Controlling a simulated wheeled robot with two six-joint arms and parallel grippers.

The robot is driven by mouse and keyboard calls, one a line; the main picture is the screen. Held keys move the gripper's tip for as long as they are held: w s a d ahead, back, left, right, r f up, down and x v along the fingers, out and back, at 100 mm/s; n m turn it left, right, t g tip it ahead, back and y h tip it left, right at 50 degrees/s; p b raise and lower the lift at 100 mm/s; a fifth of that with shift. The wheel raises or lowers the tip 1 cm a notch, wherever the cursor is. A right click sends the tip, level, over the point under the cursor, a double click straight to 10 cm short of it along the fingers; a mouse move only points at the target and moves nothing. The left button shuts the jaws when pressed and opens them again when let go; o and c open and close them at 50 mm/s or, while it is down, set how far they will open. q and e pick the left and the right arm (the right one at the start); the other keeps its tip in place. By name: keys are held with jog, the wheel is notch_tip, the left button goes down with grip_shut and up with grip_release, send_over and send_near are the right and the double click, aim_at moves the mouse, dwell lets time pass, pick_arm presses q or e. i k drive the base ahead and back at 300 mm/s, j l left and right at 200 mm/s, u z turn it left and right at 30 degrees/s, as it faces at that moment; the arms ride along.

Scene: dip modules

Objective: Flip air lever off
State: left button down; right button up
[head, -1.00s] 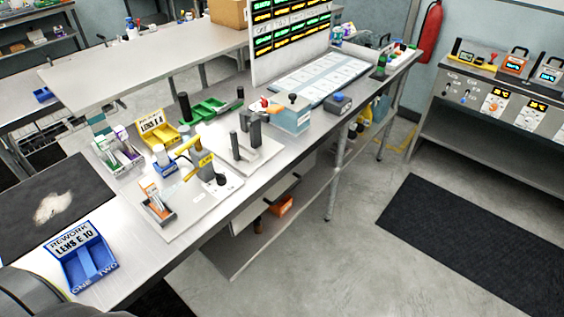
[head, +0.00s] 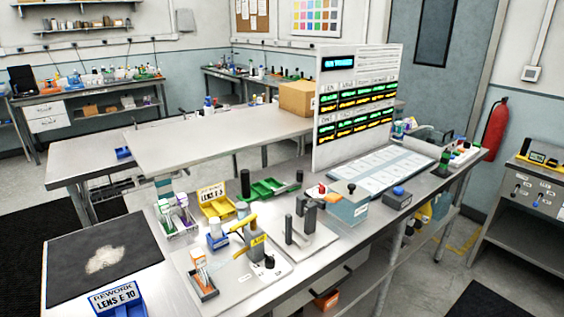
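Neither of my grippers is in view. A small fixture on the near bench has a yellow lever arm (head: 244,225) and a grey block with a yellow tag (head: 258,240); the tag's text is too small to read for sure. Small switch levers (head: 517,189) stand on a grey control panel at the right edge, with labels too small to read. I cannot tell which of these is the air lever, or its position.
The steel bench (head: 150,282) holds a blue rework box (head: 118,300), a dark mat (head: 60,262), a yellow bin (head: 216,205), green trays (head: 272,188) and a display board (head: 330,120). A fire extinguisher (head: 495,130) hangs on the wall. Floor shows at right.

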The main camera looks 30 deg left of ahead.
aim_at(244, 222)
jog(key=u, duration=1.7)
